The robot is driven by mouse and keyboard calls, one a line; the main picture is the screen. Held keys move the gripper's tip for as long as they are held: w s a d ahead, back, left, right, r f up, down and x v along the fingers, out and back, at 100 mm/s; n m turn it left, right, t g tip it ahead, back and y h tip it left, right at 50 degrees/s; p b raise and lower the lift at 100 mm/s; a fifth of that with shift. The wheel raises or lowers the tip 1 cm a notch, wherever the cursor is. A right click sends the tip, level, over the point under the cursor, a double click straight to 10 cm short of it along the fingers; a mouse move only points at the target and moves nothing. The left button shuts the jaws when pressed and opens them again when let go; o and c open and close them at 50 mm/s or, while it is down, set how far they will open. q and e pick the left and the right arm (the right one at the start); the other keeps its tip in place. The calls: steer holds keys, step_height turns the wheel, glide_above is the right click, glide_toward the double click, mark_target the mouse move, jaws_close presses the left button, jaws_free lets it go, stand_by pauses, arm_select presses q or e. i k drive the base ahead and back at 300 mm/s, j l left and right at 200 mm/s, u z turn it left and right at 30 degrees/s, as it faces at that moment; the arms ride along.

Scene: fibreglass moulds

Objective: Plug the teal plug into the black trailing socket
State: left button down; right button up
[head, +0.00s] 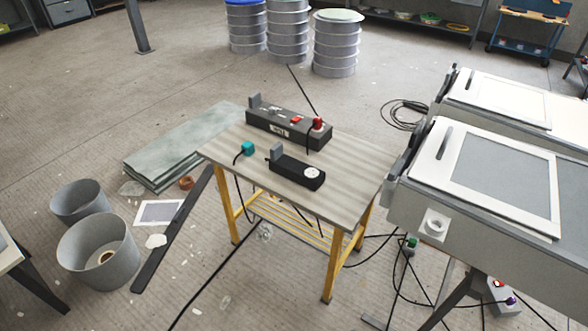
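The teal plug (248,148) lies near the left edge of the small work table (345,190), with a dark cable running from it over the edge. The black trailing socket (290,172) lies to its right, near the middle of the table top. Its round light outlet face (312,173) is at its right end and looks empty. A grey upright block (277,152) stands at its left end. The plug and the socket are apart. Neither of my grippers is in view.
A longer dark socket box (262,118) lies behind, with a red plug (317,125) in it. Grey mould benches (470,215) stand close on the right. Cables hang below the table. Buckets (98,250) stand on the floor at left. The table's front part is clear.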

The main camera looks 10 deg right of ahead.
mark_target(305, 175)
steer(key=i+u, duration=0.25)
steer(key=i, duration=0.3)
steer(key=i+u, duration=0.25)
steer(key=i, duration=0.35)
steer(key=i+l+u, duration=0.25)
steer(key=i, duration=0.3)
steer(key=j, duration=0.1)
